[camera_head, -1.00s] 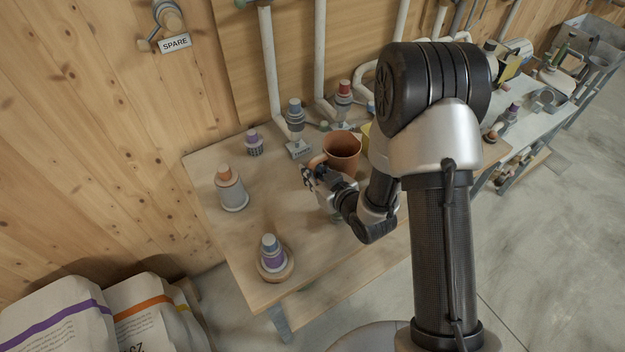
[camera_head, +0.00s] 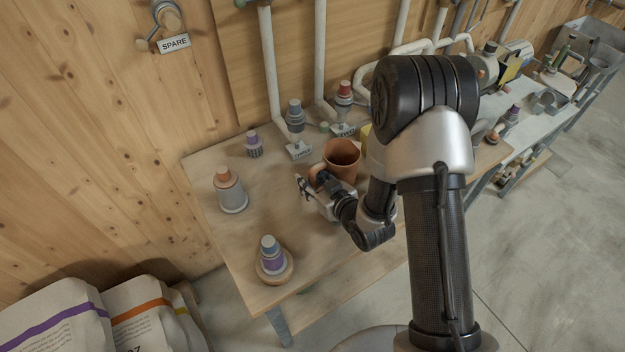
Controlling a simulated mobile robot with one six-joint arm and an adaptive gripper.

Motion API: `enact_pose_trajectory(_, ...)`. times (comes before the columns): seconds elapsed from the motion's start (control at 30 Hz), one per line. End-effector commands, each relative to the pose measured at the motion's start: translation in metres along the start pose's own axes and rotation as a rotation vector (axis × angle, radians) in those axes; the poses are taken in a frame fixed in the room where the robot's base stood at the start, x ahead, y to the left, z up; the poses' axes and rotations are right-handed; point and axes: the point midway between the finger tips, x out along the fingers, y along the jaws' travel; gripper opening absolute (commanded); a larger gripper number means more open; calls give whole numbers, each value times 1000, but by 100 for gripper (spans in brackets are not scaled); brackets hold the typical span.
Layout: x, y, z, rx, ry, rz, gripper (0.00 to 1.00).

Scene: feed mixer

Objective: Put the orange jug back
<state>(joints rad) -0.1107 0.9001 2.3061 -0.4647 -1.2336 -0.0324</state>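The orange jug (camera_head: 343,163) stands upright on the wooden table, its open mouth facing up and its handle on the left side. My gripper (camera_head: 303,187) is just left of and in front of the jug, low over the table, close to the handle. Nothing shows held in it. Its fingers are small and dark here, so I cannot tell how far apart they are. My wrist covers the area just in front of the jug, and my arm hides the table to its right.
The table's (camera_head: 235,240) left-middle is clear.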

Motion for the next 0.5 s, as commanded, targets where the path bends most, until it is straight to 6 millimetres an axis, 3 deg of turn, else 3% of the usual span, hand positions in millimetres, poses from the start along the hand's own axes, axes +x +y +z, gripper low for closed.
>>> enact_pose_trajectory(0.27, -7, 1, -3, 1, -2, 1, 37)
enact_pose_trajectory(0.5, -59, 2, -3, 4, -3, 5, 37)
